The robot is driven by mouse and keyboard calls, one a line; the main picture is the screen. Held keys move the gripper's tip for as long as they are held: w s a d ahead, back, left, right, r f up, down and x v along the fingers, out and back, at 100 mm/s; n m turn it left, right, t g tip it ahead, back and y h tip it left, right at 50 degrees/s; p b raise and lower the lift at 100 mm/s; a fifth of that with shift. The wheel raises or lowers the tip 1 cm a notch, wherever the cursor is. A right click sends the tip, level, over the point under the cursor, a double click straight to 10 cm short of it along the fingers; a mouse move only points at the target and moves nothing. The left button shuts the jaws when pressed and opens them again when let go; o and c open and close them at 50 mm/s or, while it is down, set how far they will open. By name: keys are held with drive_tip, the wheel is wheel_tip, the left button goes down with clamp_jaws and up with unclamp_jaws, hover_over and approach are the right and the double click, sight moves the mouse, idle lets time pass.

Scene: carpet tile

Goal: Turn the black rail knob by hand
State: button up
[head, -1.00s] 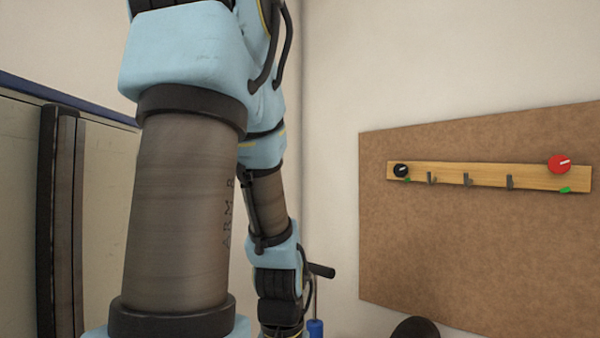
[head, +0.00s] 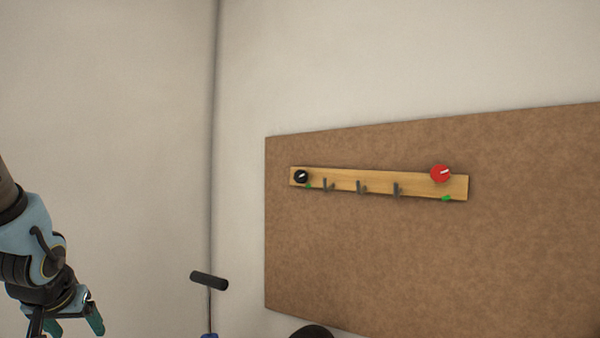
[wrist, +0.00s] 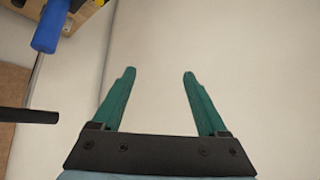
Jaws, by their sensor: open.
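The black rail knob (head: 301,177) with a white pointer mark sits at the left end of a wooden rail (head: 420,184) on a brown board in the head view. A green mark (head: 308,186) lies just below it. My gripper (head: 74,327) is at the lower left of the head view, well left of and below the knob. In the wrist view my gripper (wrist: 160,72) is open and empty, its two green fingers apart over a pale surface. The knob does not show in the wrist view.
A red knob (head: 440,173) sits at the rail's right end, with several hooks between. A black bar (head: 209,280) on a thin post stands between my gripper and the board (head: 400,260). A blue-handled tool (wrist: 50,25) shows in the wrist view.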

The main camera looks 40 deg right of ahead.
drive_tip(key=w+d+r+m+t+h, duration=0.1)
drive_tip(key=d+r+m+t+h, duration=0.15)
drive_tip(key=d+r, duration=0.65)
drive_tip(key=m+g+h+p, duration=0.1)
drive_tip(key=m+g+h, duration=0.6)
drive_tip(key=h, duration=0.5)
approach(299, 175)
drive_tip(key=shift+m+t, duration=0.25)
drive_tip(key=shift+t, duration=0.4)
drive_tip(key=p+x, duration=0.1)
drive_tip(key=x, duration=0.1)
drive_tip(key=p+x, duration=0.1)
drive_tip(key=x, duration=0.2)
drive_tip(key=p+x, duration=0.2)
drive_tip(key=shift+s+d, duration=0.3)
drive_tip(key=shift+d, duration=0.1)
drive_tip(key=shift+w+d, duration=0.1)
drive_tip(key=shift+d, duration=0.3)
clamp_jaws()
